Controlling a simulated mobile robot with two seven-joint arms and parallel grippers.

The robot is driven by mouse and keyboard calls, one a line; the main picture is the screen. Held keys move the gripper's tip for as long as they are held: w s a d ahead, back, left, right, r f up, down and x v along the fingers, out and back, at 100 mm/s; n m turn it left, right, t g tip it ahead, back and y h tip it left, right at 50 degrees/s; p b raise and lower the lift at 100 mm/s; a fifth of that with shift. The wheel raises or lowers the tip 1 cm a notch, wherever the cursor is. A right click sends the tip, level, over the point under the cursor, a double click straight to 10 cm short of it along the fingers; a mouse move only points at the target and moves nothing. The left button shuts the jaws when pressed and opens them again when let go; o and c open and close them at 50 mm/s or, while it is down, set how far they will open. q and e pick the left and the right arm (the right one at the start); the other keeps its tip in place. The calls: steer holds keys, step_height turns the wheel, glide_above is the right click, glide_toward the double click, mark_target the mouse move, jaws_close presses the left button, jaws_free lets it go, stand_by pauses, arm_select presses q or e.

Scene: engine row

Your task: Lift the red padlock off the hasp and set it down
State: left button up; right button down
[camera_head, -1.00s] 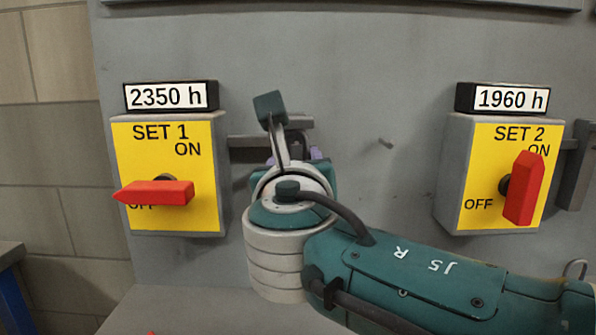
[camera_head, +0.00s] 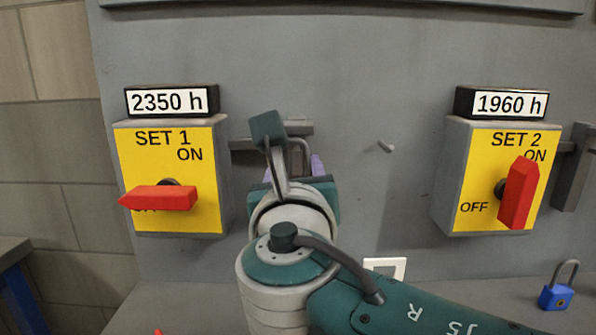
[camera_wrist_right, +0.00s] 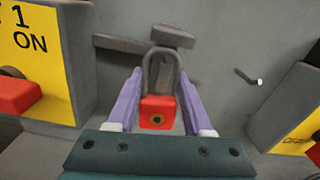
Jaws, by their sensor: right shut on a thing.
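The red padlock (camera_wrist_right: 158,113) shows in the right wrist view, upright, with a round keyhole in its face and a grey shackle above. My right gripper (camera_wrist_right: 158,98) is shut on its body, one purple finger on each side. The shackle overlaps the grey hasp bar (camera_wrist_right: 170,36) behind it; I cannot tell whether it is still through the hasp. In the head view my right gripper (camera_head: 296,168) is in front of the hasp (camera_head: 270,136), between the two switch boxes, and my wrist hides the padlock's body. My left gripper is not in view.
The SET 1 box (camera_head: 172,178) is left, its red handle horizontal. The SET 2 box (camera_head: 500,178) is right, its handle upright. A small peg (camera_head: 386,147) juts from the panel. A blue padlock (camera_head: 556,297) and a white-framed piece (camera_head: 398,265) are on the ledge (camera_head: 510,300).

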steer(key=shift+s+p, duration=1.7)
steer(key=shift+s, duration=0.65)
steer(key=shift+s, duration=0.1)
